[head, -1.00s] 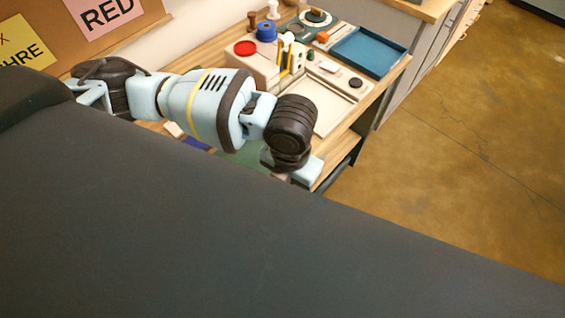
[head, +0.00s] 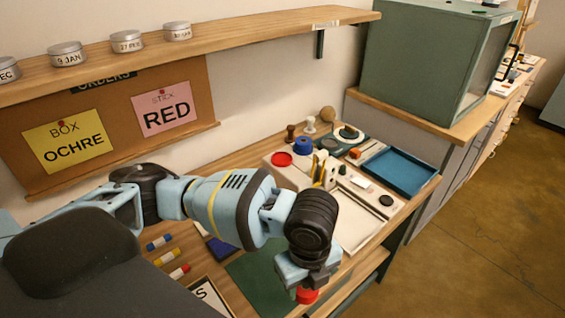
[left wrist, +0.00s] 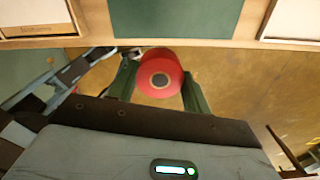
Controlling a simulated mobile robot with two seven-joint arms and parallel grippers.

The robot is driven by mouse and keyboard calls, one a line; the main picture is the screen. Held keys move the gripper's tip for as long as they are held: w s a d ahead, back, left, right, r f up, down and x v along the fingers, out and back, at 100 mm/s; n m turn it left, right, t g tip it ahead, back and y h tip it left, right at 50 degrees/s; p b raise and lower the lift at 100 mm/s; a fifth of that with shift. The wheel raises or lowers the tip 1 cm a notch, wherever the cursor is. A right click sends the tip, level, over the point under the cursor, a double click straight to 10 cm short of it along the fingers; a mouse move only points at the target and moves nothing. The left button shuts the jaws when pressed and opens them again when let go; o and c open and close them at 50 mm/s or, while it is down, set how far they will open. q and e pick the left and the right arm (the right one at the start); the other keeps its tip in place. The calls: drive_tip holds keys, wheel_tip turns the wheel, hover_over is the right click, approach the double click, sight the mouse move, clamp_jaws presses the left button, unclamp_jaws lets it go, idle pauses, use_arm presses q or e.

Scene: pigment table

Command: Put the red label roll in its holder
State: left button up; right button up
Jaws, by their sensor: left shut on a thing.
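The red label roll (head: 307,296) shows below my left gripper (head: 306,281) in the head view, over the front edge of the table. In the left wrist view the roll (left wrist: 160,60) sits between the two green fingers of the left gripper (left wrist: 159,73), its round end with a dark core facing the camera. The left gripper is shut on it. I cannot clearly make out its holder. My right gripper is not in view.
A beige organizer (head: 270,170) with a red disc (head: 281,159) stands at the back, near a blue round item (head: 303,145) and a blue tray (head: 402,171). A green mat (head: 250,277) lies near my arm. Several coloured sticks (head: 166,257) lie left.

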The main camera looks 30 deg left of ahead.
use_arm(q)
drive_tip(key=n, duration=0.1)
drive_tip(key=a+n, duration=0.1)
drive_tip(key=n, duration=0.1)
drive_tip(key=r+n, duration=0.1)
drive_tip(key=shift+w+a, duration=0.15)
drive_tip(key=shift+w, duration=0.15)
drive_tip(key=a+r+n, duration=0.2)
drive_tip(key=a+n, duration=0.1)
drive_tip(key=n, duration=0.7)
drive_tip(key=w+a+r+n, duration=0.1)
drive_tip(key=a+r+n, duration=0.2)
drive_tip(key=n, duration=0.7)
drive_tip(key=shift+w+a, duration=0.25)
drive_tip(key=shift+a, duration=0.1)
